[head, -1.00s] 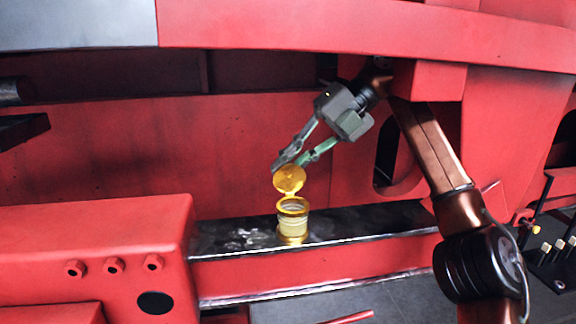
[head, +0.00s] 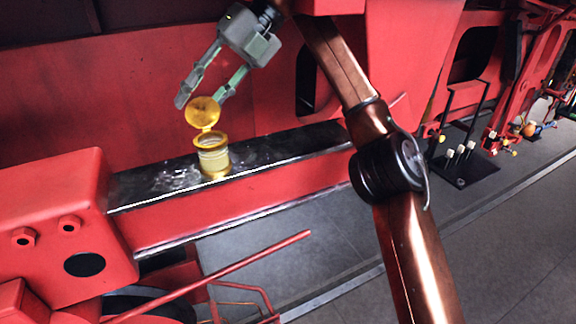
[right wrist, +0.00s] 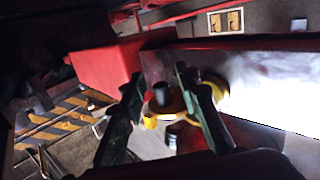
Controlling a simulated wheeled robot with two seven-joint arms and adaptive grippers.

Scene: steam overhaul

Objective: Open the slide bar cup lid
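The slide bar cup (head: 213,158) is a pale yellow and brass cup standing upright on the dark top of the slide bar (head: 265,150). Its round golden lid (head: 202,112) stands tipped up at the cup's back edge, and the rim of the cup is uncovered. My right gripper (head: 203,101) is above and at the lid, its two fingers spread with one on each side of the lid's upper edge. I cannot tell if they touch it. In the right wrist view, yellow parts of the cup and lid (right wrist: 167,106) show between and behind the open fingers (right wrist: 157,78). My left gripper is not in view.
A red block with bolts (head: 50,215) stands at the left end of the bar. A red rod (head: 220,272) slants in front, below the bar. Levers on a dark plate (head: 460,170) stand at the right. Grey floor (head: 310,250) lies open in front.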

